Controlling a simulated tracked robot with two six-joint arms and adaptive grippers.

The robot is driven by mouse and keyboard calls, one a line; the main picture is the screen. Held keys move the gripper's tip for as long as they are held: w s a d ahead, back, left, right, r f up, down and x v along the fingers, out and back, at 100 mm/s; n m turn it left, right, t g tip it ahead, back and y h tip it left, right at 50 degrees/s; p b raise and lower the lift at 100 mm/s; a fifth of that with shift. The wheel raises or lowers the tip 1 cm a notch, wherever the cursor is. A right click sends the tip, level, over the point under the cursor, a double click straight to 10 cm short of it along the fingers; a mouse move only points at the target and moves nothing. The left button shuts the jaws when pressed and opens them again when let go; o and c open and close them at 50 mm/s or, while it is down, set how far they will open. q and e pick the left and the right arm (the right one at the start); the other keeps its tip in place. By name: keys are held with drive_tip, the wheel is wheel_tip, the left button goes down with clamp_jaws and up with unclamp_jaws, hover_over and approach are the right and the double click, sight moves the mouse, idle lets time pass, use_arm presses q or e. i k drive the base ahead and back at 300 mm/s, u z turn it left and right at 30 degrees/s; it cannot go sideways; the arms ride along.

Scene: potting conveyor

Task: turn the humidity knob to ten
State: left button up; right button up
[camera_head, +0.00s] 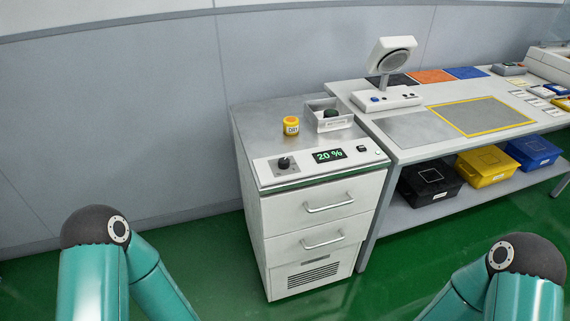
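The humidity knob (284,163) is a small black knob on the sloped front panel of a white drawer cabinet (318,215). To its right on the same panel, a display (329,155) reads 20 % in green digits. My two teal arms show at the lower left and lower right of the head view, both well short of the cabinet. Neither gripper is in the picture, and nothing touches the knob.
A yellow jar (291,126) labelled D81 and a small open box (328,116) stand on the cabinet top. A workbench (405,153) adjoins on the right, with black, yellow and blue bins on its shelf. Green floor in front is clear.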

sight(284, 162)
drive_tip(key=k, duration=1.1)
drive_tip(key=u, duration=0.6)
drive_tip(key=i, duration=1.95)
drive_tip(key=z, duration=0.5)
